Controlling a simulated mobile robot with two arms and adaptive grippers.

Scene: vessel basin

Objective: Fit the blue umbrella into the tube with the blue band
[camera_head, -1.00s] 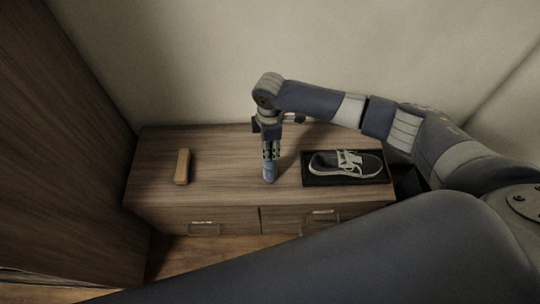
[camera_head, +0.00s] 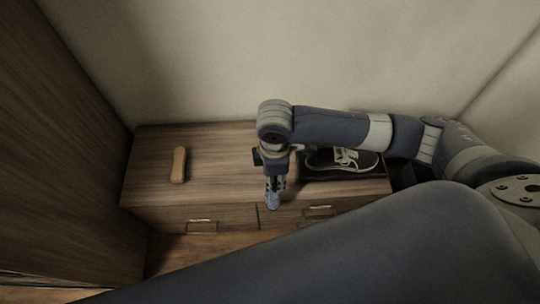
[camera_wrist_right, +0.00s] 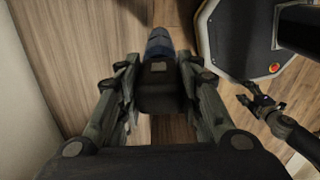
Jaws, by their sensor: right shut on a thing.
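The blue umbrella (camera_head: 273,202) shows only as a short blue-grey end below my right gripper (camera_head: 275,186), near the front edge of the wooden cabinet. In the right wrist view its blue part (camera_wrist_right: 158,43) sticks out beyond the fingers, and a dark part lies between them. My right gripper is shut on it. My left gripper (camera_wrist_right: 257,99) shows small at the right of the wrist view, apart from the umbrella; its fingers look spread and empty. I cannot make out the tube with the blue band in any view.
The wooden cabinet (camera_head: 220,165) carries a tan oblong object (camera_head: 179,165) at left and a dark tray (camera_head: 375,172) with a grey shoe (camera_head: 325,160) at right. A dark object (camera_head: 404,172) stands beside its right end, partly hidden. A tall wooden panel (camera_head: 70,150) is at left.

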